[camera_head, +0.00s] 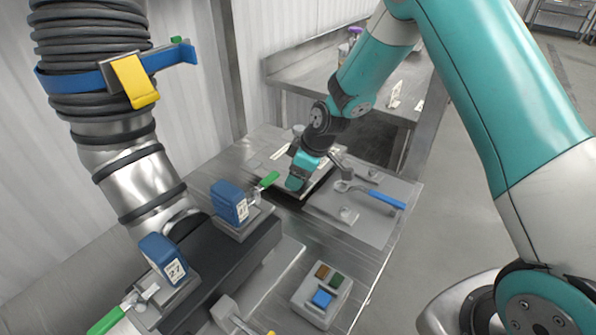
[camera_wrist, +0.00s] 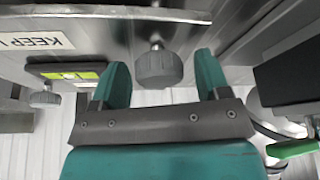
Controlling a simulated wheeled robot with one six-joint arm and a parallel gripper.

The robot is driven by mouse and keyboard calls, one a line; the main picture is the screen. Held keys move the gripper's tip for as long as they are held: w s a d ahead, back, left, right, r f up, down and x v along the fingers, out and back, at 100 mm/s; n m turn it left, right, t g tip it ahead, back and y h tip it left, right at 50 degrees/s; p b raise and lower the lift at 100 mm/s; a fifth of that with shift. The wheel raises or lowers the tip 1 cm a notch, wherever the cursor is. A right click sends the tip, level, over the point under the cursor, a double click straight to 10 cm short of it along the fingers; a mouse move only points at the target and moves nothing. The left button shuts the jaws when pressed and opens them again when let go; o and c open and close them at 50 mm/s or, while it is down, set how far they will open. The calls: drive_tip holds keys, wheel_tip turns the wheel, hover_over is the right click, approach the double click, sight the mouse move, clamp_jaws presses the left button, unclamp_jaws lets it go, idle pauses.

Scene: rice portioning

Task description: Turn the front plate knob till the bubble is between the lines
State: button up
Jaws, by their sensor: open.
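My gripper (camera_head: 298,178) is low over the far part of the bench in the head view, pointing down. In the wrist view its two teal fingers (camera_wrist: 161,62) are apart. A grey ribbed knob (camera_wrist: 157,68) shows between the fingers, with gaps on both sides; I cannot tell how deep it sits between them. A second grey knob (camera_wrist: 45,98) is at the left. A yellow-green level vial (camera_wrist: 78,76) lies between the two knobs, partly behind the left finger. The bubble and lines are too small to read. In the head view, my gripper hides part of the plate.
A wrench with a blue handle (camera_head: 386,199) lies right of my gripper. Blue blocks labelled with numbers (camera_head: 229,203) and green-handled clamps (camera_head: 269,179) stand at the left. A button box (camera_head: 322,296) is at the front. A ribbed hose (camera_head: 95,65) rises at the left.

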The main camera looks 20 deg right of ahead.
drive_tip(key=c, duration=0.9)
drive_tip(key=shift+m, duration=0.4)
drive_tip(key=shift+m+t+h+b, duration=0.45)
drive_tip(key=shift+m+b, duration=0.2)
drive_tip(key=shift+m, duration=0.55)
drive_tip(key=shift+m+t+h+b, duration=0.3)
drive_tip(key=shift+m+h, duration=0.15)
drive_tip(key=shift+m, duration=1.05)
drive_tip(key=o, duration=0.9)
